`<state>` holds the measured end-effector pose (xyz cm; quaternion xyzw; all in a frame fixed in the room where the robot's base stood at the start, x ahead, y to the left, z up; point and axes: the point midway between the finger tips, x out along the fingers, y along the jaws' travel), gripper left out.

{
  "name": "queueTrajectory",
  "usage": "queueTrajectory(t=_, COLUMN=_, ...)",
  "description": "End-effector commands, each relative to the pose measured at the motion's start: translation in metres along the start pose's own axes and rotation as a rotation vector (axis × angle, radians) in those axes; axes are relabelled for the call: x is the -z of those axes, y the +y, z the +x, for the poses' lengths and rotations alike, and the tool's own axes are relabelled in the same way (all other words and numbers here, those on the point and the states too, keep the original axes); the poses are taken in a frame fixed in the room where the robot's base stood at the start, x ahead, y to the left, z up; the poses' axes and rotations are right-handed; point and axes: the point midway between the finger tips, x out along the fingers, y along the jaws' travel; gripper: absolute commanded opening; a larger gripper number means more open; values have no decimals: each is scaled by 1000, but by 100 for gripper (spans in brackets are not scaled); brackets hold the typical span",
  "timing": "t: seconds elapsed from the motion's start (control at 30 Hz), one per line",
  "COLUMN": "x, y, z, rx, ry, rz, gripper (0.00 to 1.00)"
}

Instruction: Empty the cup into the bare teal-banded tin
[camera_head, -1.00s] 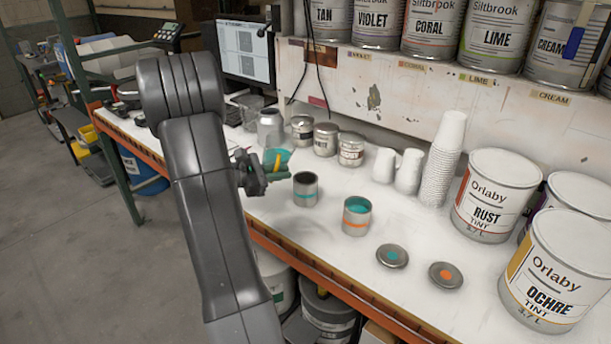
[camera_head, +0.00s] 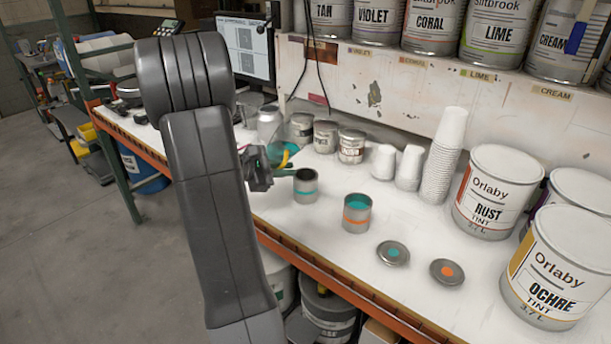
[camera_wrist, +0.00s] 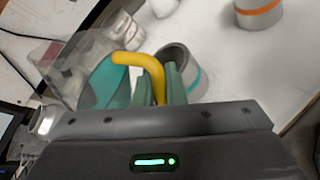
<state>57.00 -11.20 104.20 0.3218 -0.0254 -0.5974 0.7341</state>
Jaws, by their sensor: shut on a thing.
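The cup (camera_wrist: 105,82), clear-walled with teal content and a yellow handle (camera_wrist: 150,68), is in my gripper (camera_wrist: 160,92), which is shut on the handle. In the head view the cup (camera_head: 286,152) looks tilted, beside and behind the bare teal-banded tin; part of it is hidden by my gripper (camera_head: 284,173). The teal-banded tin (camera_head: 305,193) stands upright and open with a dark inside. In the wrist view this tin (camera_wrist: 193,78) is partly hidden behind the fingers. I cannot tell whether the cup is over its mouth.
An orange-banded tin (camera_head: 356,218) with teal content stands to the right. Lids with a teal dot (camera_head: 393,253) and an orange dot (camera_head: 447,272) lie near the front edge. Small cans (camera_head: 351,147), white cups (camera_head: 438,165) and large Orlaby cans (camera_head: 495,200) stand around.

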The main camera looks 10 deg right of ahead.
Motion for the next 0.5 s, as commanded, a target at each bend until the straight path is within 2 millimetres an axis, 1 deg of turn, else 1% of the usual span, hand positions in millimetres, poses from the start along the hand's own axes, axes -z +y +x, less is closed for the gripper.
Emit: queueTrajectory(t=0.5, x=-2, y=2, z=-1, rx=-5, ry=39, rz=59, gripper=0)
